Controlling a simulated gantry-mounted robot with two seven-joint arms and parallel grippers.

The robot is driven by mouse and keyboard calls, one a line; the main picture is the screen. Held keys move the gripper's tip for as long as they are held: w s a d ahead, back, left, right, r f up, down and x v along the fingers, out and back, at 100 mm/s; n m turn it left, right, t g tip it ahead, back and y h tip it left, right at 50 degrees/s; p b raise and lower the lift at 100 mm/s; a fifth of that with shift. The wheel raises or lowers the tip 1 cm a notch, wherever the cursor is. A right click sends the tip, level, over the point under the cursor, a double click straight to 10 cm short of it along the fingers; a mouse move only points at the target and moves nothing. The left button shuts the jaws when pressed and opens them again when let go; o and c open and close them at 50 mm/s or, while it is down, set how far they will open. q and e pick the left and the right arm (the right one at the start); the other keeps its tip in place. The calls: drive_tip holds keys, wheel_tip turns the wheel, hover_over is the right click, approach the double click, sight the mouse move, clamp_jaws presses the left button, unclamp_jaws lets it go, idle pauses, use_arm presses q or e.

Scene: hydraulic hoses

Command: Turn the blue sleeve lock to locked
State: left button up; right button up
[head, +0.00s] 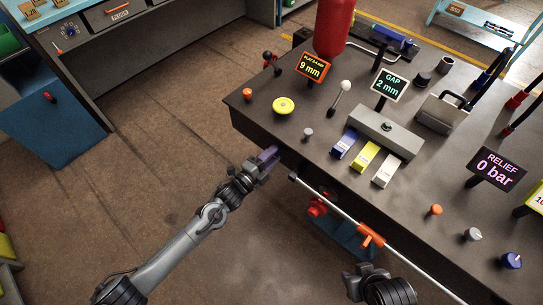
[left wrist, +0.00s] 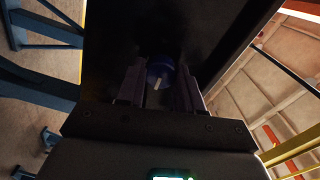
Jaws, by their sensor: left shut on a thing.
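The blue sleeve lock (left wrist: 160,70) shows in the left wrist view as a round dark blue part with a short white mark, set against a dark face. My left gripper (left wrist: 160,92) has one finger on each side of it and is shut on it. In the head view my left gripper (head: 268,157) is at the front left side of the dark bench, and the sleeve is hidden there. The lock's position cannot be read. Part of my right arm shows at the bottom of the head view, with its gripper (head: 358,284) dark and its jaws unclear.
The dark bench (head: 300,190) carries a yellow button (head: 283,106), a block with coloured pedals (head: 366,158) and several displays. A long rod with an orange clamp (head: 370,237) runs along its front edge. Open floor (head: 150,170) lies left of the bench.

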use_arm(q)
drive_tip(key=shift+m, duration=0.4)
drive_tip(key=o, duration=1)
drive_tip(key=shift+o, duration=0.2)
drive_tip(key=shift+s+a, duration=0.1)
drive_tip(key=p+v, duration=0.2)
drive_tip(key=v, duration=0.8)
drive_tip(key=shift+s+a+p, duration=0.15)
drive_tip(key=shift+s+p, duration=0.15)
